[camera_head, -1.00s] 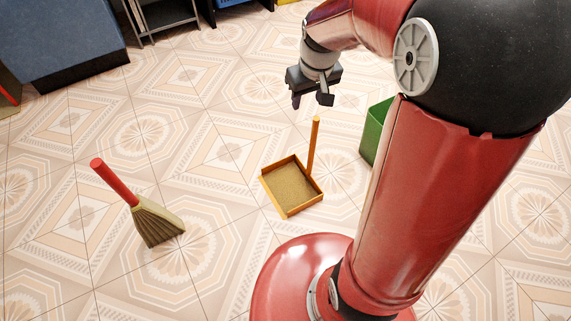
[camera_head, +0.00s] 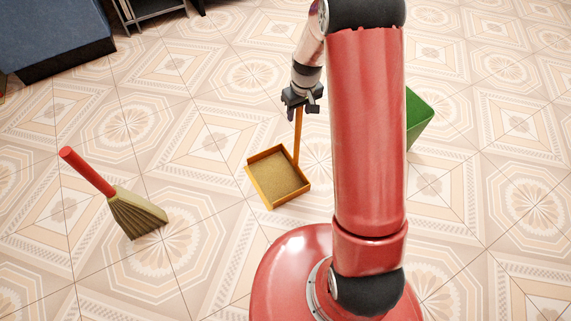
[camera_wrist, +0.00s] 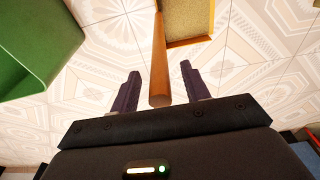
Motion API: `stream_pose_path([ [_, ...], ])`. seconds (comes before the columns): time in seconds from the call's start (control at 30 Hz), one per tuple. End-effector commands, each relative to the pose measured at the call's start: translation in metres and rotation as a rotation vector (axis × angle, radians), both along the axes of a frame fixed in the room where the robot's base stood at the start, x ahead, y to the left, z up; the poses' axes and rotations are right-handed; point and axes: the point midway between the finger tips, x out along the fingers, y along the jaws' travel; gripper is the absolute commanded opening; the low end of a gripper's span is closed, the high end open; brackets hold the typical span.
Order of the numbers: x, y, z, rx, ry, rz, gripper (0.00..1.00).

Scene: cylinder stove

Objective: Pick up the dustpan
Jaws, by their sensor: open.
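The dustpan (camera_head: 278,177) lies on the tiled floor, an orange-brown tray with a tan inside and an upright orange handle (camera_head: 298,138). My gripper (camera_head: 302,107) is at the top of the handle in the head view. In the wrist view the handle (camera_wrist: 159,66) reaches between the two dark fingers of my open gripper (camera_wrist: 158,90), with a gap visible on each side. Part of the dustpan tray (camera_wrist: 187,22) shows at the top of the wrist view.
A broom (camera_head: 135,212) with a red handle stands tilted on the floor at the left. A green bin (camera_head: 418,118) is partly hidden behind my arm; it also shows in the wrist view (camera_wrist: 40,40). A dark blue cabinet (camera_head: 60,40) is at the back left. The floor between is clear.

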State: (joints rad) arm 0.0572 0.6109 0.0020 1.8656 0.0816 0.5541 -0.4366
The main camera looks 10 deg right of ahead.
Motion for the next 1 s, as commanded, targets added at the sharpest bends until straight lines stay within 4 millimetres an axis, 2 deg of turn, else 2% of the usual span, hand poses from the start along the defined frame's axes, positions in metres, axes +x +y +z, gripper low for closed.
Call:
stream_pose_path([
  [0.1, 0.0007, 0.0005, -0.0094, 0.0, 0.001, 0.001, 0.46],
  [0.33, 0.001, 0.0003, -0.0095, -0.001, 0.0, 0.0, 0.46],
  [0.7, 0.0008, 0.0002, -0.0094, -0.001, 0.0, 0.0, 0.0],
  [1.0, 0.001, -0.0003, -0.0092, -0.002, -0.001, 0.001, 0.0],
])
